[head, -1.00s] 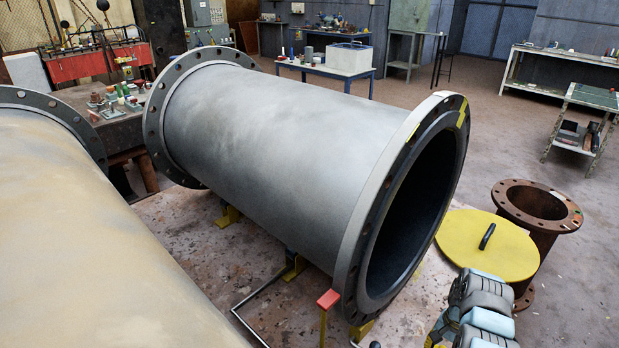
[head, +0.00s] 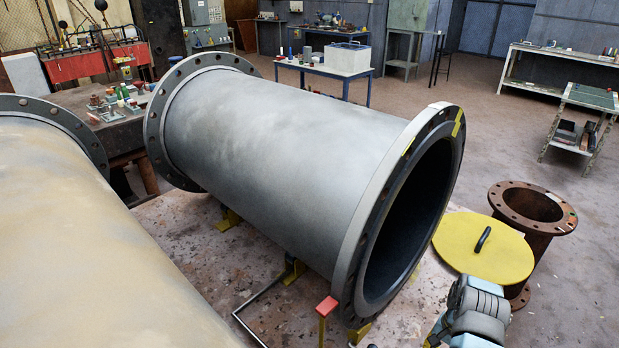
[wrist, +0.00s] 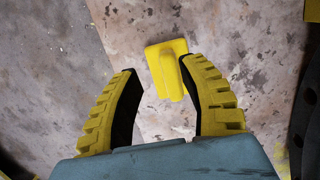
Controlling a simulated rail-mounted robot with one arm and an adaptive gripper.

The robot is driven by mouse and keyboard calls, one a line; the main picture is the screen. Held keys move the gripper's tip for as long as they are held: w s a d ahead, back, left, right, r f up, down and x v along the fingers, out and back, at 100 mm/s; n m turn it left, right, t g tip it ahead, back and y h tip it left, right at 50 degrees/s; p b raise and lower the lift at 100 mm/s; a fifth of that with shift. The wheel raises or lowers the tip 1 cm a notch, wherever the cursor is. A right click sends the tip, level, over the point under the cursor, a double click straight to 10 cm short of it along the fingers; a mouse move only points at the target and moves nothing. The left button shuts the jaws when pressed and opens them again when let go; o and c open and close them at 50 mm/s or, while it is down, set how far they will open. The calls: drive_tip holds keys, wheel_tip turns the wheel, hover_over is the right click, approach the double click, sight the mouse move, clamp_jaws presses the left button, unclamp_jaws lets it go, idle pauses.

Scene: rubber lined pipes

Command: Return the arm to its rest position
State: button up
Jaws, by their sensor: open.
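My gripper (wrist: 170,100) shows in the wrist view with its two yellow, black-lined fingers spread apart. Nothing is between the fingers. Beyond the fingertips a yellow bracket (wrist: 165,62) stands on the stained floor plate, partly hidden by the right finger. In the head view part of my arm (head: 480,312) shows at the bottom right, beside the open end of the large grey pipe (head: 270,160). The gripper's fingers cannot be made out clearly there.
A yellow round lid (head: 483,252) with a black handle lies right of the pipe. A rusty flanged pipe piece (head: 533,215) stands beside it. A red-topped post (head: 326,308) stands before the flange. A beige pipe (head: 80,240) fills the left.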

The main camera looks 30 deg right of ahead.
drive_tip(key=shift+s+a+r+p, duration=0.4)
drive_tip(key=shift+a+r+p, duration=0.1)
drive_tip(key=shift+r, duration=0.3)
drive_tip(key=s+a+r+p, duration=0.1)
drive_tip(key=p, duration=0.2)
drive_tip(key=s+a+r+p, duration=0.1)
drive_tip(key=p, duration=0.2)
drive_tip(key=shift+a+r, duration=0.15)
drive_tip(key=shift+r, duration=0.15)
